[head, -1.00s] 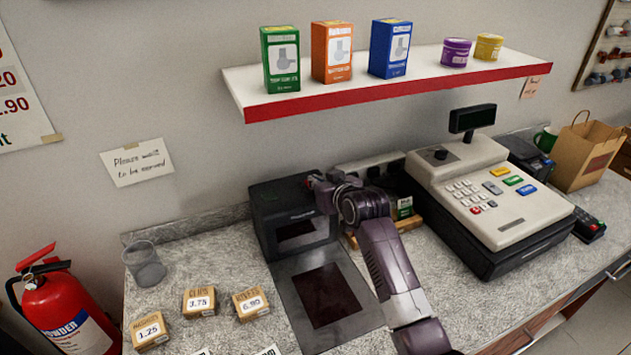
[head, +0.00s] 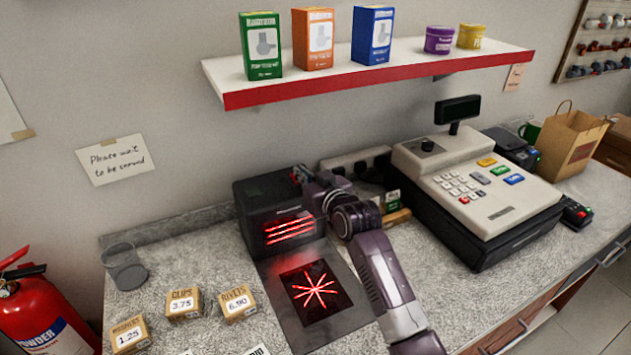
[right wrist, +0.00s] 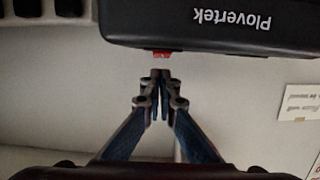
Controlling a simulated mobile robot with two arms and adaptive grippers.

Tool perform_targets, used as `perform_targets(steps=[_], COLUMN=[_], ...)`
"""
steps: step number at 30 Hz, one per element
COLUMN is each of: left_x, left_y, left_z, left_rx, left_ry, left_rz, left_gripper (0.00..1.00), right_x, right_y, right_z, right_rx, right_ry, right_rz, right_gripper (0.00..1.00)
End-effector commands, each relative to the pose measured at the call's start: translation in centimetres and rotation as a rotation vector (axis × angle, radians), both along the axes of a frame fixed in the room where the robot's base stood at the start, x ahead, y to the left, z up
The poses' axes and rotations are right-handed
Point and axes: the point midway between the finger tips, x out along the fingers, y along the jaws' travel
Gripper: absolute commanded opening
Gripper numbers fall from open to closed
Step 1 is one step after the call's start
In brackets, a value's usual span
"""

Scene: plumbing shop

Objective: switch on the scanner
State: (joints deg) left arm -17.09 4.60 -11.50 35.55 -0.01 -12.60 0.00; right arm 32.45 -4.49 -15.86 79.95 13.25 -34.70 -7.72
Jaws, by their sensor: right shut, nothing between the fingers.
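The scanner (head: 255,207) is a black box on the counter, with a flat plate in front of it. Bright red lines glow on its front, and a red star pattern glows in the plate's window (head: 316,291). My right gripper (head: 298,174) is at the scanner's upper right side. In the right wrist view the scanner (right wrist: 220,30) shows upside down with the name Plovertek. A small red switch (right wrist: 161,54) sticks out at its edge. The shut, empty fingertips (right wrist: 160,74) are right in front of the switch; contact is unclear. My left gripper is out of view.
A cash register (head: 475,185) stands to the right of my arm. Small price-marked boxes (head: 183,305) and a clear cup (head: 125,267) are on the left of the counter. A shelf (head: 370,78) with boxes and tins hangs above. A power strip (head: 355,162) is behind my gripper.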

Motion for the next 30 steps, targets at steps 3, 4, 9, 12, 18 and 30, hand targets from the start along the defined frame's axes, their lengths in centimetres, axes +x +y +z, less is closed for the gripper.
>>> perform_targets(steps=[3,4,9,12,18,30], left_x=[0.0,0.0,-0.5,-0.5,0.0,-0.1], left_y=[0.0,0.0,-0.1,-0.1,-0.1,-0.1], left_z=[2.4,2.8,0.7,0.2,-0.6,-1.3], left_rx=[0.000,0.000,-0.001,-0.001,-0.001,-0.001], left_ry=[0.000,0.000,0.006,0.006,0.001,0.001], left_rz=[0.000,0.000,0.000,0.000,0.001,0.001], left_gripper=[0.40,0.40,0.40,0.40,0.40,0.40], right_x=[0.3,0.4,-2.1,-3.4,-6.1,-8.9], right_y=[-0.1,-0.1,-1.1,-1.7,-2.8,-3.9], right_z=[2.7,3.1,1.9,2.0,2.3,2.7], right_rx=[0.000,0.000,-0.001,-0.001,-0.001,0.000], right_ry=[-0.001,-0.001,-0.001,-0.002,-0.002,-0.001], right_rz=[-0.001,-0.001,-0.002,-0.002,-0.002,-0.001], right_gripper=[0.00,0.00,0.00,0.00,0.00,0.00])
